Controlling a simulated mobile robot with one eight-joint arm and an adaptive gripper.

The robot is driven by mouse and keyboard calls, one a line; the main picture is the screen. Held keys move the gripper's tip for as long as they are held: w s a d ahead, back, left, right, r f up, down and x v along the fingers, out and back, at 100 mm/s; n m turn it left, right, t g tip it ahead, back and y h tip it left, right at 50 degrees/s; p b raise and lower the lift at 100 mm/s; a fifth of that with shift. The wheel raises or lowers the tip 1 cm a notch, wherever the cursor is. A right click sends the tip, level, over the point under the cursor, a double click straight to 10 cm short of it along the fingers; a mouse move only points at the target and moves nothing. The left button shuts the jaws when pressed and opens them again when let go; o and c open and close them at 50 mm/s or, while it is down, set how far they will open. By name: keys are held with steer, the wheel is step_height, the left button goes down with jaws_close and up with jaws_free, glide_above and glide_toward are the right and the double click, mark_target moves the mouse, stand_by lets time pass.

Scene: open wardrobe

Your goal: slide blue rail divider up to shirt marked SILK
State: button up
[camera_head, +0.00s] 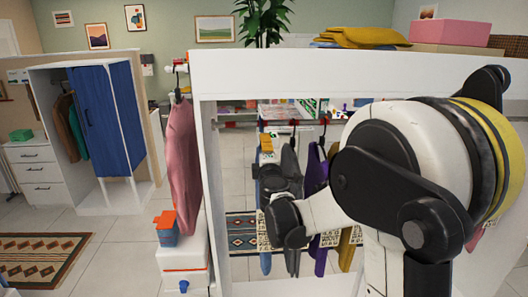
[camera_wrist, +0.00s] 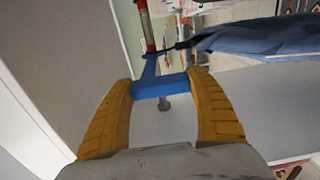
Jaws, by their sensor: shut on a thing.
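The blue rail divider (camera_wrist: 160,86) sits between my gripper's two yellow fingers in the wrist view. My gripper (camera_wrist: 164,108) is shut on it. The divider's upper part meets the red and grey rail (camera_wrist: 148,30). A blue garment (camera_wrist: 265,37) hangs just beyond it, to the right, with a gap at rail level. In the head view my gripper (camera_head: 266,146) is up near the rail (camera_head: 290,122), at the left end of the hanging clothes. The shirt marked SILK cannot be told: tags show on the clothes, but their words are too small to read.
A grey garment (camera_head: 291,165), a purple one (camera_head: 316,177) and a yellow one (camera_head: 346,252) hang right of my gripper, partly behind my arm. The wardrobe's white side panel (camera_head: 206,170) stands close on the left. A pink garment (camera_head: 183,150) hangs outside it.

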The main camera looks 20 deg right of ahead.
steer(key=o, duration=1.4)
steer(key=shift+a, duration=0.1)
steer(key=v, duration=1.2)
steer(key=shift+s, duration=0.1)
